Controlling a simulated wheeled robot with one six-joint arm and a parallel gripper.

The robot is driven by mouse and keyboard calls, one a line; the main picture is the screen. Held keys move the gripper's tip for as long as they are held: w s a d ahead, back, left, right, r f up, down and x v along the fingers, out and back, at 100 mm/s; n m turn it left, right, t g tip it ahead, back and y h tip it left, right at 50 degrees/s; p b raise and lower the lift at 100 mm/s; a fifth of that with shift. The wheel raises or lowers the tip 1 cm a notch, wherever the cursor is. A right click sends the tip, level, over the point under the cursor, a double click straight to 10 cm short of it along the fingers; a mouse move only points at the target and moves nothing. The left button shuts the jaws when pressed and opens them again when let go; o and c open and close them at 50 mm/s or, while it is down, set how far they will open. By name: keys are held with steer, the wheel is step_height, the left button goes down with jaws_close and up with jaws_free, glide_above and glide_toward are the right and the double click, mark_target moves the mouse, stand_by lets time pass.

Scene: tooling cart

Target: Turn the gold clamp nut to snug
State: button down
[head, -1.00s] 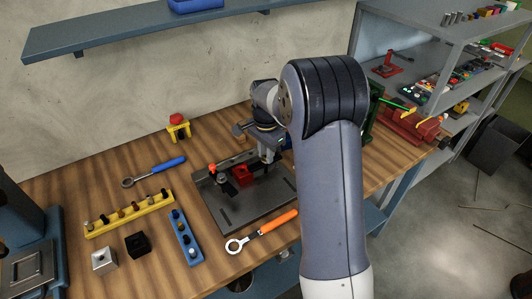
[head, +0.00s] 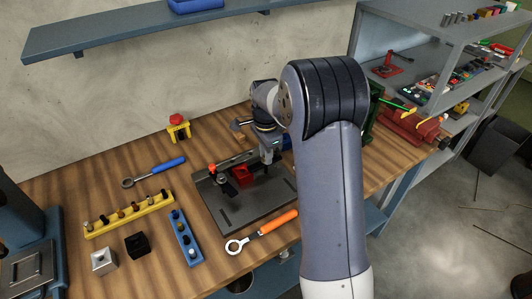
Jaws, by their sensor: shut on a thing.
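A dark fixture plate (head: 252,210) lies on the wooden bench. A red block (head: 240,177) sits on it, with a dark post and an orange-topped pin (head: 212,168) to its left. My gripper (head: 268,158) points down at the plate's back right, just right of the red block. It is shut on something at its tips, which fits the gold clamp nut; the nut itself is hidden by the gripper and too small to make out. How tight it is cannot be seen.
An orange-handled ring wrench (head: 265,231) lies in front of the plate, a blue-handled one (head: 155,172) to its left. A yellow peg rail (head: 128,214), a blue peg rail (head: 186,240) and two small blocks are at left. A red vise (head: 408,126) stands at right.

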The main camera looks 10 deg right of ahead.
steer(key=c, duration=1.5)
jaws_free()
steer(key=shift+c, duration=0.2)
steer(key=shift+r, duration=0.1)
step_height(320, 180, up, 11)
steer(key=b, duration=0.1)
step_height(320, 180, down, 11)
steer(key=shift+f+p, duration=0.15)
steer(key=shift+p, duration=0.4)
steer(key=shift+r, duration=0.2)
